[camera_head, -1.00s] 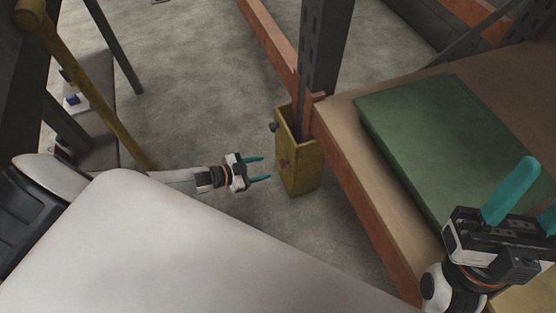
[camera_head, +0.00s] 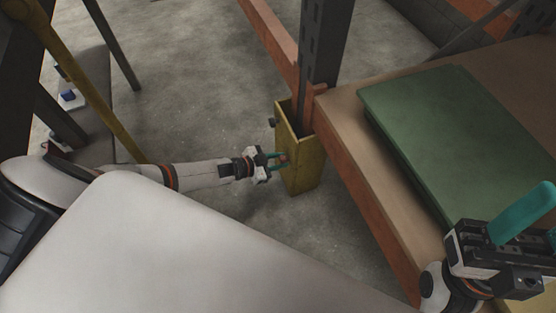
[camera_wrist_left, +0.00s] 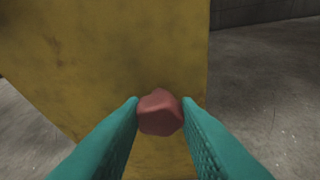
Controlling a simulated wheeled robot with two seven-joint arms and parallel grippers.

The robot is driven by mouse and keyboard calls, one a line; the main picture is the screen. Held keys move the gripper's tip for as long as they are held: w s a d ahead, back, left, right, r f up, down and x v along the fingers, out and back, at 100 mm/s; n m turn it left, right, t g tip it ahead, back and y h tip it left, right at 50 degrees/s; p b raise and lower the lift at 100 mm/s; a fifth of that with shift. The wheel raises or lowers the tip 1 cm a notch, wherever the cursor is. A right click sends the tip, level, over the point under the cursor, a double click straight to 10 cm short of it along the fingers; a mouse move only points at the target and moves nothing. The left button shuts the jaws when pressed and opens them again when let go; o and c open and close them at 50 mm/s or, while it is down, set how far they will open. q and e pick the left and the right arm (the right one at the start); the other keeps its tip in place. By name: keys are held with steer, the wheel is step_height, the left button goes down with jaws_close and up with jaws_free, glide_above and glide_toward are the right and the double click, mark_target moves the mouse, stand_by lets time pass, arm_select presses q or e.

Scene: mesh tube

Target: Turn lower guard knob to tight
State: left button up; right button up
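The yellow guard (camera_head: 304,170) stands on the floor around the foot of the dark rack upright. A small red knob (camera_wrist_left: 160,113) sticks out of its face; in the head view it is mostly hidden between my fingers. My left gripper (camera_head: 283,159) reaches the guard from the left. In the left wrist view its teal fingertips (camera_wrist_left: 160,103) lie on both sides of the knob and appear to touch it. A dark knob (camera_head: 273,122) sits higher on the guard's left side. My right gripper (camera_head: 540,222) is over the bench at the right, fingers apart and empty, partly cut off by the frame.
A wooden bench (camera_head: 352,185) with an orange edge stands right of the guard, with a green board (camera_head: 440,120) on top. The dark rack upright (camera_head: 324,50) rises from the guard. A yellow rail (camera_head: 95,90) slopes at the left. Concrete floor (camera_head: 200,90) is open behind my left arm.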

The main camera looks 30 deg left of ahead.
arm_select(q)
steer(key=c, duration=0.4)
steer(key=shift+o, duration=0.2)
steer(key=shift+s, duration=0.1)
steer(key=shift+d+m+t+y+p, duration=0.1)
steer(key=shift+m+t+y+p, duration=0.25)
steer(key=shift+m, duration=0.35)
steer(key=shift+f+m+t+y, duration=0.15)
steer(key=shift+m+t+y, duration=0.25)
steer(key=shift+m, duration=0.4)
steer(key=shift+s+m+t+y+b, duration=0.1)
steer(key=shift+m+t+y+b, duration=0.15)
steer(key=shift+m+t+b, duration=0.45)
steer(key=o, duration=1)
